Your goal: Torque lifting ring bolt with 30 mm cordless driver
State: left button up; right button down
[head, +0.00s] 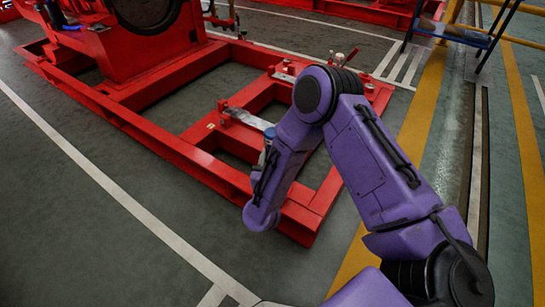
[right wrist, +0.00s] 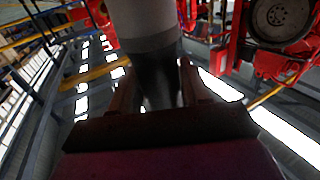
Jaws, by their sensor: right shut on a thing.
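In the right wrist view my right gripper (right wrist: 157,84) has its two fingers on either side of a dark cylinder with a wide grey upper part (right wrist: 147,22). It is shut on this cylinder, which may be the driver; its far end is out of view. In the head view my purple right arm reaches over the red skid frame, and its gripper cannot be made out. A small blue-grey part (head: 268,138) shows beside the forearm, partly hidden. I cannot pick out the lifting ring bolt in either view. My left gripper is not in view.
The red skid frame (head: 165,148) has open bays and crossbars, with red machinery (head: 165,50) at its back left. Small fittings (head: 340,58) stand on its right end. A blue-framed stand (head: 465,35) is at the upper right. The floor at front left is clear.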

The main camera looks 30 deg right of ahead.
jog(key=shift+f, duration=0.4)
jog(key=shift+r+p, duration=0.2)
jog(key=shift+p, duration=0.1)
jog(key=shift+f, duration=0.35)
dwell(0.9)
notch_tip(320, 180, up, 6)
jog(key=p, duration=0.5)
jog(key=shift+p, duration=0.3)
jog(key=shift+f, duration=0.15)
